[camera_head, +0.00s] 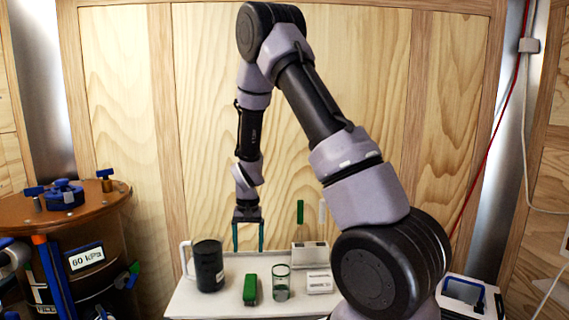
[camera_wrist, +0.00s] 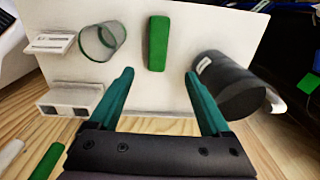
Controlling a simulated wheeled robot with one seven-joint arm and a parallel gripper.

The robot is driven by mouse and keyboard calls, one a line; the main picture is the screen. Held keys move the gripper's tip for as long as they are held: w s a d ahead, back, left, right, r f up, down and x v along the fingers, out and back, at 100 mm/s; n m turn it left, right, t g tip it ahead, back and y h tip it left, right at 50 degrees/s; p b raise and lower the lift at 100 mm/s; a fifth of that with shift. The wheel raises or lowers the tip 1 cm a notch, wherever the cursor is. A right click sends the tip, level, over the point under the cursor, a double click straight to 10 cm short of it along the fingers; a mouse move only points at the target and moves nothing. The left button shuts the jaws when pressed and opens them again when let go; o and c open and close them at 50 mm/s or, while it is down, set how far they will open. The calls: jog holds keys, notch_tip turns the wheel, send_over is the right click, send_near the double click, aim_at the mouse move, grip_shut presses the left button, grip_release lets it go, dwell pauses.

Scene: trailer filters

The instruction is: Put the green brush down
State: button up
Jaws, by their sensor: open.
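The green brush (camera_head: 250,289) lies on the white table (camera_head: 228,309), between a dark mug and a clear glass. In the wrist view the green brush (camera_wrist: 158,43) lies lengthwise beyond the fingertips and apart from them. My gripper (camera_head: 248,248) hangs above the back of the table, fingers pointing down, open and empty. In the wrist view my gripper (camera_wrist: 161,72) shows two green fingers spread wide with nothing between them. The brush's underside is hidden.
The dark mug (camera_head: 208,266) stands left of the brush and the glass (camera_head: 281,283) right of it. A white box (camera_head: 310,256) and a small labelled block (camera_head: 319,282) are farther right. A brown barrel (camera_head: 100,225) with blue fittings stands at the left.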

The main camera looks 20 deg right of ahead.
jog(key=s+d+r+t+y, duration=0.15)
jog(key=s+r, duration=0.25)
jog(key=r, duration=0.8)
jog(key=s+d+r+t+y, duration=0.1)
jog(key=s+d+r+t, duration=0.15)
jog(key=r, duration=1.05)
jog(key=s+r+t, duration=0.1)
jog(key=s+r, duration=0.4)
jog(key=s, duration=0.3)
jog(key=s+d+r+t, duration=0.1)
jog(key=s+r+t, duration=0.1)
jog(key=s+r, duration=0.3)
jog(key=s, duration=0.3)
jog(key=shift+d+r+h, duration=0.25)
jog(key=shift+r+h, duration=0.05)
jog(key=shift+h, duration=0.05)
